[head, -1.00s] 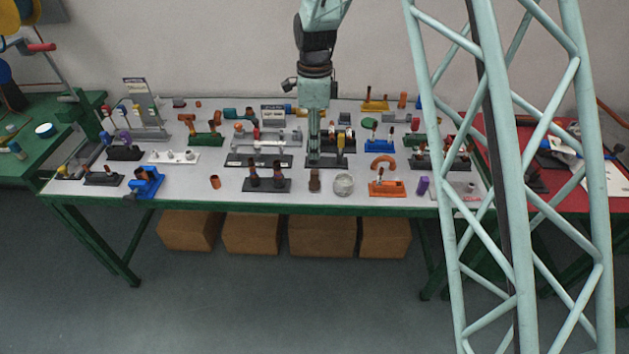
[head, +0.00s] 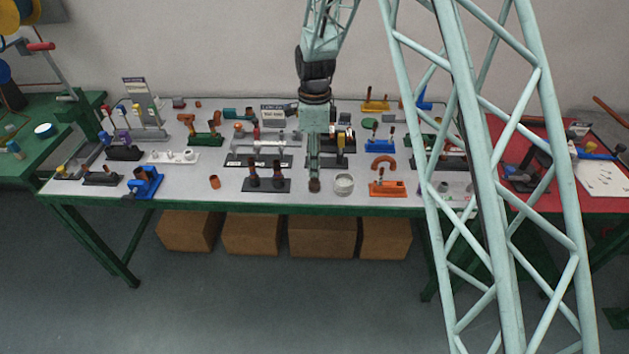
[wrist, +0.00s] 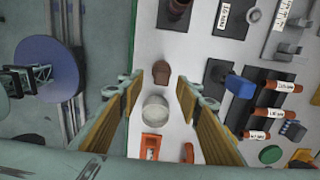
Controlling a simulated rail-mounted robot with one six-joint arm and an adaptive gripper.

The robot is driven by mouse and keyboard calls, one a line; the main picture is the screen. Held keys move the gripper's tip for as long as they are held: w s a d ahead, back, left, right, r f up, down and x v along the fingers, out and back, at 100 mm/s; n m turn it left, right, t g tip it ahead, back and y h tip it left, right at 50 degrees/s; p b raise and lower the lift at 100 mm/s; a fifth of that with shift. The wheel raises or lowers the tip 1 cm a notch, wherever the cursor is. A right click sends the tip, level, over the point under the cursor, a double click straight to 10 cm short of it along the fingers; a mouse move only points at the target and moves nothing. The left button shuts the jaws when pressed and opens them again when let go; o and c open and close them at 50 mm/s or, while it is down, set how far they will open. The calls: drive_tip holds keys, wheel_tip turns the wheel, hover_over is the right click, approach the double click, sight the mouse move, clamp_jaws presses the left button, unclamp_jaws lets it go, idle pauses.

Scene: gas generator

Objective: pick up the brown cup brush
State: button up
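The brown cup brush (head: 314,186) is a small dark brown piece near the front edge of the grey-topped table in the head view. In the wrist view the brush (wrist: 161,75) shows close to the gap between my fingertips. My gripper (head: 314,173) points down at the brush and hides its upper part in the head view. In the wrist view my gripper (wrist: 159,84) is open, with its two fingers well apart and nothing held. I cannot tell how far the fingertips are above the brush.
A pale round container (head: 344,184) stands just right of the brush. A black stand with dark brown upright pieces (head: 266,186) is to its left. An orange holder (head: 387,188) is further right. A small copper-coloured cup (head: 214,182) sits left. Many fixtures crowd the table behind.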

sight(314, 180)
drive_tip(key=shift+w+f+b, duration=0.15)
drive_tip(key=shift+f+b, duration=0.25)
drive_tip(key=shift+f, duration=2.2)
drive_tip(key=shift+c, duration=0.5)
drive_tip(key=c, duration=0.7)
